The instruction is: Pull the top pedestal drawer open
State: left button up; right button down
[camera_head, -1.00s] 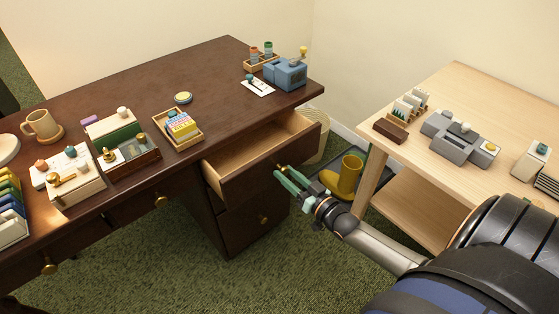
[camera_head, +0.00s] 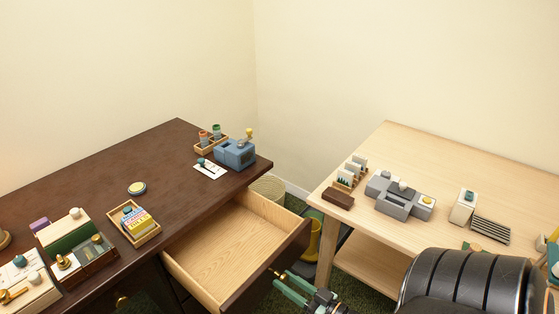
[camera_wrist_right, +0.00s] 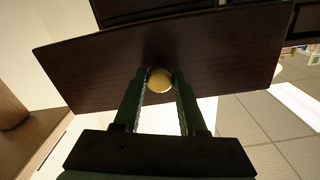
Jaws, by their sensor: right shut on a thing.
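The top pedestal drawer (camera_head: 222,256) of the dark brown desk (camera_head: 112,185) stands pulled well out in the head view. Its pale wooden inside is empty. My right gripper (camera_head: 278,282) is at the drawer's dark front, low in the picture. In the right wrist view the drawer front (camera_wrist_right: 215,62) fills the upper part, and my right gripper (camera_wrist_right: 159,85) is shut on its round brass knob (camera_wrist_right: 160,80), one finger on each side. In the head view the knob is mostly hidden by the fingers. My left gripper is not in view.
A light wood table (camera_head: 400,150) stands to the right, with a grey device (camera_head: 400,196) on it. A yellow boot (camera_head: 313,240) stands on the floor between desk and table. A blue device (camera_head: 235,153) and a wooden card tray (camera_head: 134,222) sit on the desk.

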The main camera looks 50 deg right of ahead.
dwell(0.3)
jog(key=shift+c, duration=2.3)
grip_release()
jog(key=shift+s, duration=0.1)
jog(key=shift+s, duration=0.35)
jog(key=s, duration=1.1)
jog(key=shift+s+d, duration=0.35)
jog(key=shift+d, duration=0.1)
